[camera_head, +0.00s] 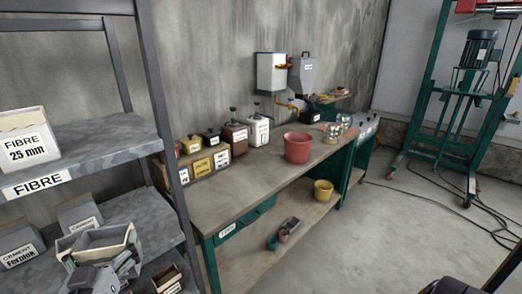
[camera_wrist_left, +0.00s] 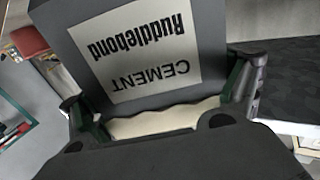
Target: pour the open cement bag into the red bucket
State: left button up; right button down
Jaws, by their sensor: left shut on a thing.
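The open cement bag (camera_head: 112,237) is grey with a pale torn opening, at the lower left of the head view, in front of the shelf. In the left wrist view the bag (camera_wrist_left: 205,20) fills the upper middle, with an upside-down label "CEMENT Ruddlebond". My left gripper (camera_head: 100,264) is shut on it; its fingers (camera_wrist_left: 165,104) lie at the two sides of the bag in the wrist view. The red bucket (camera_head: 298,149) stands upright on the workbench, well to the right of the bag.
The metal shelf (camera_head: 95,140) with an upright post is between the left gripper and the workbench (camera_head: 225,190). Other cement bags (camera_head: 22,250) sit on the lower shelf. Several containers (camera_head: 235,136) line the bench back.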

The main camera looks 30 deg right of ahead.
aim_at(298, 145)
jog(key=j+z, duration=0.15)
jog(key=z, duration=0.25)
jog(key=j+z, duration=0.15)
jog(key=z, duration=0.25)
jog(key=j+z, duration=0.2)
jog(key=z, duration=0.2)
jog(key=j+z, duration=0.15)
jog(key=z, duration=0.2)
